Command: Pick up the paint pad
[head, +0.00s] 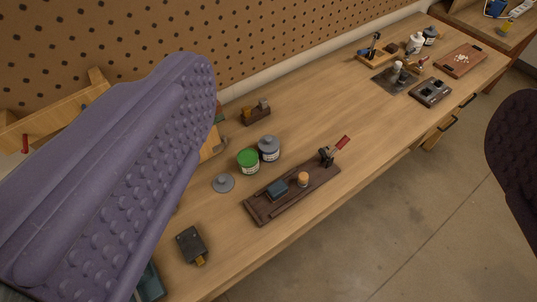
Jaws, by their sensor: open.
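My gripper (358,85) is open. Its purple, studded fingers are far apart, one large at the left and one at the right edge. Nothing is seen held between them. I cannot tell for sure which thing is the paint pad. A flat dark grey block with a yellow end (191,244) lies on the bench at the lower left, close beside the left finger in the picture. A small blue block (277,189) lies on a dark wooden tray (263,217) near the bench's middle. The gripper touches neither block. The left finger hides part of the bench.
A green-lidded tin (248,160), a grey-lidded tin (269,148) and a grey disc (223,183) stand behind the tray. A red-handled tool (328,155) is at its right end. Several items crowd the far bench end. Pegboard (300,35) backs the bench; its middle (345,115) is clear.

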